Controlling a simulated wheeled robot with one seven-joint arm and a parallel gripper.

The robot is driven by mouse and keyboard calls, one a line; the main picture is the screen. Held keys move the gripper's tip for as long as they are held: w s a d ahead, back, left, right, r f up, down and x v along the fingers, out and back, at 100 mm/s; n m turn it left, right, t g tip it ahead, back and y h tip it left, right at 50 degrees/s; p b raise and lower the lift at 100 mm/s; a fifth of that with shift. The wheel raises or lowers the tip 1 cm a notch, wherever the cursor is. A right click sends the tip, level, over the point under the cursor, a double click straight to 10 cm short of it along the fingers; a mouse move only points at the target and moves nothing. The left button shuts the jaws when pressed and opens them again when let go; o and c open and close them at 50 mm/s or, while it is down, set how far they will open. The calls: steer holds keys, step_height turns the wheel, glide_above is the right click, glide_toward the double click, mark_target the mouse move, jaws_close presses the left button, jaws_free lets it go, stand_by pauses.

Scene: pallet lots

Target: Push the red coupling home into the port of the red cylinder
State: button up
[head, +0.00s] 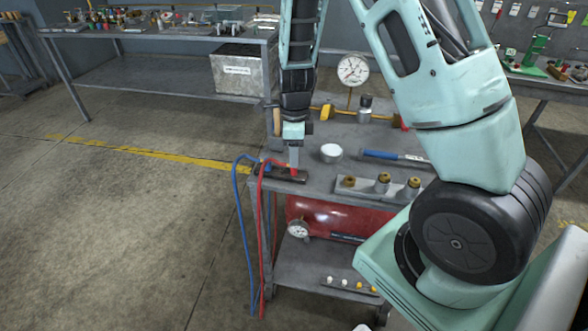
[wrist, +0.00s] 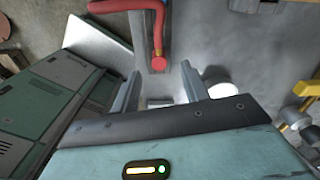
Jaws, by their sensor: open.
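The red cylinder (head: 345,216) lies on its side under the cart's top, with a round gauge (head: 298,228) at its left end. I cannot make out its port. The red coupling (head: 293,170) is at the end of the red hose, by a dark holder (head: 270,175) at the cart top's left corner. It also shows in the wrist view (wrist: 158,46), just beyond my fingertips. My gripper (head: 294,160) points down over it. In the wrist view my gripper (wrist: 161,72) has its fingers apart with nothing clamped between them.
Red (head: 262,215) and blue (head: 238,205) hoses hang over the cart's left edge. A white round lid (head: 331,152), a blue-handled tool (head: 385,155), a strip with brass fittings (head: 360,190) and a dial gauge (head: 352,70) stand on the top. Floor at left is clear.

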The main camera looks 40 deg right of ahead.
mark_target(294, 170)
step_height(294, 170, down, 5)
steer(key=shift+r, duration=0.1)
steer(key=shift+c, duration=0.4)
jaws_close()
